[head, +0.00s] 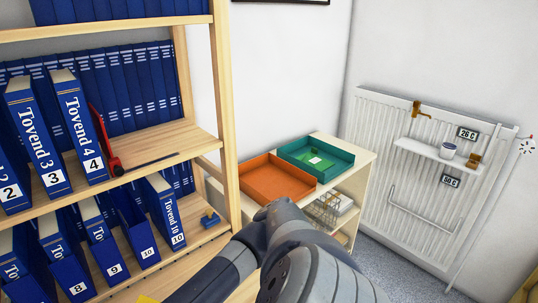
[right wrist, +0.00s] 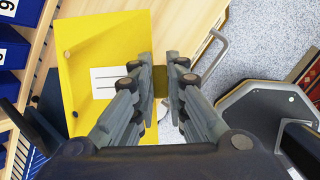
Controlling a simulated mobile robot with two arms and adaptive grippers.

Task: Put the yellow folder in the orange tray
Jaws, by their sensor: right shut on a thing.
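The yellow folder (right wrist: 85,65), with a white lined label, shows in the right wrist view. My right gripper (right wrist: 160,77) is shut on its edge. In the head view only a small yellow patch (head: 147,299) shows at the bottom edge, probably the folder. My arm crosses the lower middle there, and the gripper itself is not visible. The orange tray (head: 275,180) stands on a low cabinet right of the shelf, and its visible inside is empty. My arm covers a little of its near side. My left gripper is in neither view.
A green tray (head: 338,167) holding a green item stands right behind the orange one. The wooden bookcase (head: 222,95) with blue binders (head: 77,125) fills the left. A white radiator (head: 390,130) is at the right. A wire basket (head: 325,207) sits on the cabinet's lower shelf.

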